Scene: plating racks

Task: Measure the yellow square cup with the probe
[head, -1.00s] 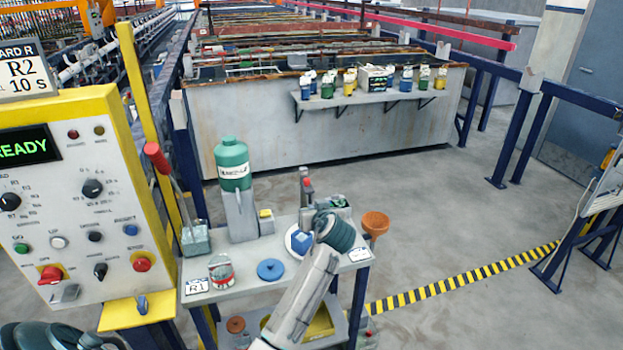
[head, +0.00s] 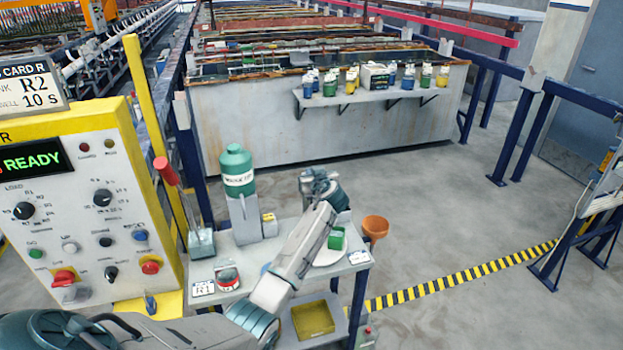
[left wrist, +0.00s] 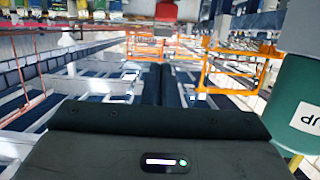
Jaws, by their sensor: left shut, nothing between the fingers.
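My left gripper (head: 318,178) is raised over the back of the small table, with its arm crossing above the table top. In the left wrist view its dark fingers (left wrist: 165,85) are shut together with nothing between them. A small yellow block-shaped item (head: 269,226) with a pale label stands beside the grey post; I cannot tell whether it is a cup. A green square cup (head: 337,238) sits on a white round plate (head: 328,258), right of my arm. I cannot clearly make out a probe.
A green bottle (head: 237,172) stands on the grey post, and also shows in the left wrist view (left wrist: 300,100). An orange funnel (head: 375,227) is at the table's right edge. A yellow tray (head: 313,320) lies on the lower shelf. The control panel (head: 80,210) is at left.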

